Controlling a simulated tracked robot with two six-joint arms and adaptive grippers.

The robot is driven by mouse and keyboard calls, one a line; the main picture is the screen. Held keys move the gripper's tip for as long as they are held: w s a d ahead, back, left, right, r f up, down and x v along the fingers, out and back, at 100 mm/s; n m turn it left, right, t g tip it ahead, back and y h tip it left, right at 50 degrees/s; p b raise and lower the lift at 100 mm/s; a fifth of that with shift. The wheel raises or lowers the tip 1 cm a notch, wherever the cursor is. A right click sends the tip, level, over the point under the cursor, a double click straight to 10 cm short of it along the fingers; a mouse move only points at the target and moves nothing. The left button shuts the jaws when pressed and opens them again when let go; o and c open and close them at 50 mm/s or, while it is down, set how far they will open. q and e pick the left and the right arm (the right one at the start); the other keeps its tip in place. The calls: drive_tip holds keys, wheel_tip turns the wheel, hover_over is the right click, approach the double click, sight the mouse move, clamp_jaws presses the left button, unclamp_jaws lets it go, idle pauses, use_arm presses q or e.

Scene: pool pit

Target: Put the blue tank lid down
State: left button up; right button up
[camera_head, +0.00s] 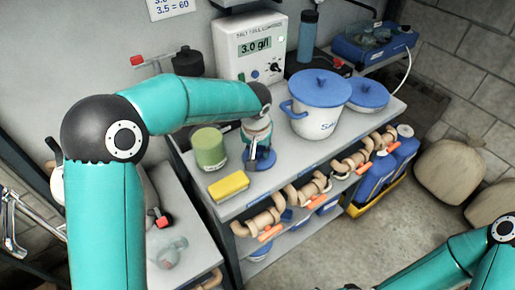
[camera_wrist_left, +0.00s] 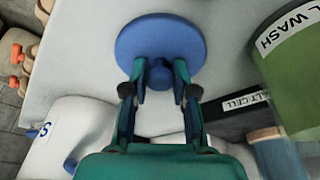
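The blue tank lid (camera_head: 264,161) is a small round disc with a knob, low over the grey counter (camera_head: 290,182) in the head view. It lies between the green tub (camera_head: 209,149) and the white pot (camera_head: 318,122). My left gripper (camera_head: 257,140) points down over it. In the left wrist view the lid (camera_wrist_left: 160,32) shows whole, its knob (camera_wrist_left: 159,75) between both fingertips, which appear closed on it. The lid looks flat; I cannot tell whether it touches the counter. My right arm shows at lower right, its gripper outside the frame.
A yellow sponge (camera_head: 229,186) lies at the counter's front edge. The white pot wears a blue lid (camera_head: 320,87), and another blue-lidded vessel (camera_head: 368,94) stands beside it. A meter box (camera_head: 252,46) and blue bottle (camera_head: 308,37) stand behind. Pipe fittings (camera_head: 312,187) line the shelf below.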

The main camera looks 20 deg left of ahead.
use_arm(q)
drive_tip(key=o, duration=0.4)
drive_tip(key=shift+r, duration=0.15)
drive_tip(key=v, duration=1.1)
drive_tip(key=shift+s+r, duration=0.1)
drive_tip(key=shift+r, duration=0.3)
